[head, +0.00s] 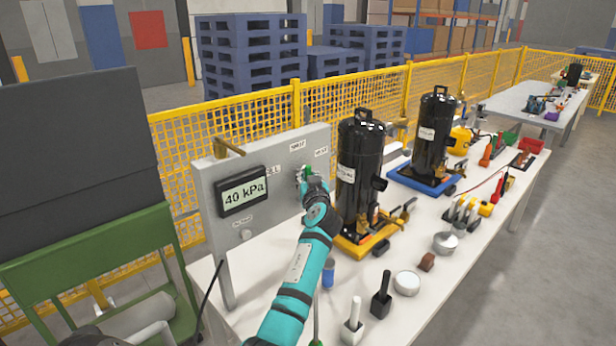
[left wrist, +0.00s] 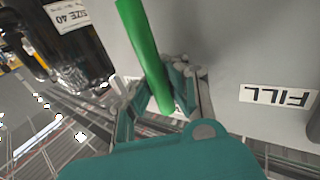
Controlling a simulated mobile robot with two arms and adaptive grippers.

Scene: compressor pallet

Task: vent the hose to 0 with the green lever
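The grey panel (head: 285,205) stands on the white table. Its display (head: 243,192) reads 40 kPa. The green lever (head: 303,172) is at the panel's right part, mostly covered by my left gripper (head: 308,175) in the head view. In the left wrist view the green lever (left wrist: 146,55) runs down from the top and its end lies between the fingers of my left gripper (left wrist: 160,88). The fingers close in on the lever from both sides and look shut on it. My right gripper is not in view.
Two black compressors stand right of the panel, one on a yellow base (head: 358,165) close to my left arm, one on a blue base (head: 432,135). Tools and metal pots (head: 407,283) lie along the table front. A yellow fence (head: 380,100) runs behind.

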